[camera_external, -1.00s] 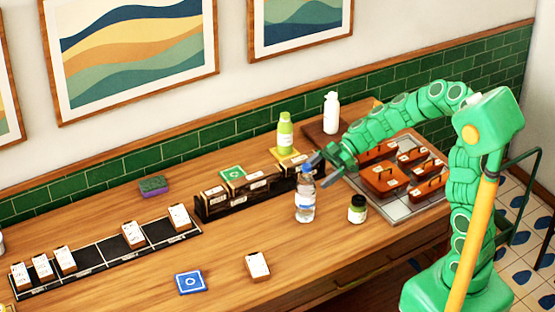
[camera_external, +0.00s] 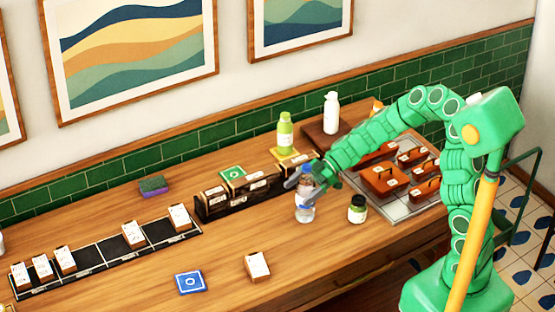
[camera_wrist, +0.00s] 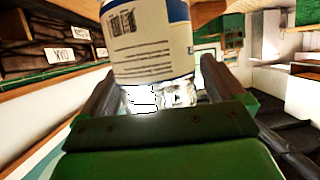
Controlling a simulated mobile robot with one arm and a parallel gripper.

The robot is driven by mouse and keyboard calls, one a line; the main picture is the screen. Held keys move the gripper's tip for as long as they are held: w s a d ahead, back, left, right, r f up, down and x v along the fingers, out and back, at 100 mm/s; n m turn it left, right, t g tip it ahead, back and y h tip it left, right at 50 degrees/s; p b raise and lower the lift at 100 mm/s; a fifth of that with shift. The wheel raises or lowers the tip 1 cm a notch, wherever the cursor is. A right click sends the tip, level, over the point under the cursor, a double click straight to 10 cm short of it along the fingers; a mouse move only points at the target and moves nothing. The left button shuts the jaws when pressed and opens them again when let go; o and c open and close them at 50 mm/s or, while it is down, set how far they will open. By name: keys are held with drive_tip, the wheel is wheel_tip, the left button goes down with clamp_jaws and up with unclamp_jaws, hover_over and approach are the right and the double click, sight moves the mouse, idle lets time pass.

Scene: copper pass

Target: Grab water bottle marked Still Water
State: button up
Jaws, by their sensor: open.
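A clear plastic water bottle (camera_external: 305,208) with a blue cap and a pale label stands upright on the wooden counter, right of the dark box row. My gripper (camera_external: 307,178) is at the bottle's upper part in the external view and covers some of it. In the wrist view, the bottle (camera_wrist: 150,45) stands between the two grey fingers of my gripper (camera_wrist: 155,92). Its label shows a barcode-like block and small print; no name can be read. The fingers are open, one on each side of the bottle.
A grey tray (camera_external: 400,213) with brown cases lies farther right. Dark boxes (camera_external: 215,204) stand at left. A green bottle (camera_external: 285,133) and white bottle (camera_external: 331,113) stand behind.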

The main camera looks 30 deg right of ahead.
drive_tip(key=c, duration=1.5)
